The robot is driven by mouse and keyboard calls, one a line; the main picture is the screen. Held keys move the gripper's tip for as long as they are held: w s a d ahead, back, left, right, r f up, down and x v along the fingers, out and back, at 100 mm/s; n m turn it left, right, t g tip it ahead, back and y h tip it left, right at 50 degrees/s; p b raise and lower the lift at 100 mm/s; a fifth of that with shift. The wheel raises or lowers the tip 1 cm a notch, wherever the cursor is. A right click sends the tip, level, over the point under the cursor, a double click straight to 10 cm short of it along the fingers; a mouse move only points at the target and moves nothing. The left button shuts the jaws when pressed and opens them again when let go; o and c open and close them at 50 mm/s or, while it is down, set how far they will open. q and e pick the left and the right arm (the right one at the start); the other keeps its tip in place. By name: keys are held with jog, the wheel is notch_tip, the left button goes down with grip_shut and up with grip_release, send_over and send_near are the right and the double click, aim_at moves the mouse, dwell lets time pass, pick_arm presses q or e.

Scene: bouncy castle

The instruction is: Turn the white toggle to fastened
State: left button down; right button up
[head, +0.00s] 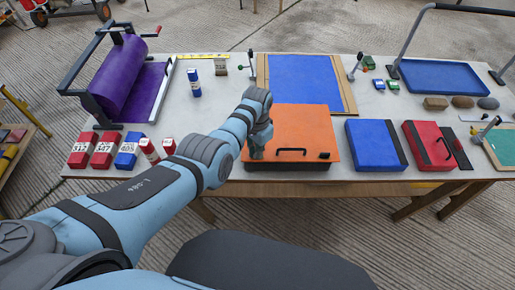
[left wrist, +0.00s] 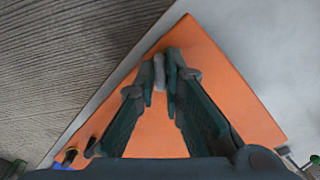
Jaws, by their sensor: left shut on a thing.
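An orange case (head: 300,125) lies on the table near its front edge, with a dark handle (head: 291,150) on its front part. My left gripper (head: 257,150) is at the case's left front part, its fingers pointing down. In the left wrist view the fingers (left wrist: 160,80) are closed around a small pale grey-white piece (left wrist: 159,68), which looks like the white toggle. It stands against the orange surface (left wrist: 215,70). In the head view the gripper hides the toggle. Its turned position cannot be read. My right gripper is not in view.
A blue case (head: 370,145) and a red case (head: 424,140) lie to the right. A blue panel (head: 300,78) in a wooden frame lies behind. Several red and blue blocks (head: 104,150) and a purple roller (head: 118,72) are at left.

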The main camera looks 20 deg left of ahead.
pick_arm(q)
jog(key=n, duration=0.4)
jog(key=shift+n, duration=0.3)
jog(key=shift+n+p, duration=0.35)
jog(key=shift+n, duration=1.95)
jog(key=c, duration=1.7)
grip_release()
jog(key=shift+w+r, duration=0.1)
jog(key=shift+r, duration=0.35)
notch_tip(320, 180, up, 11)
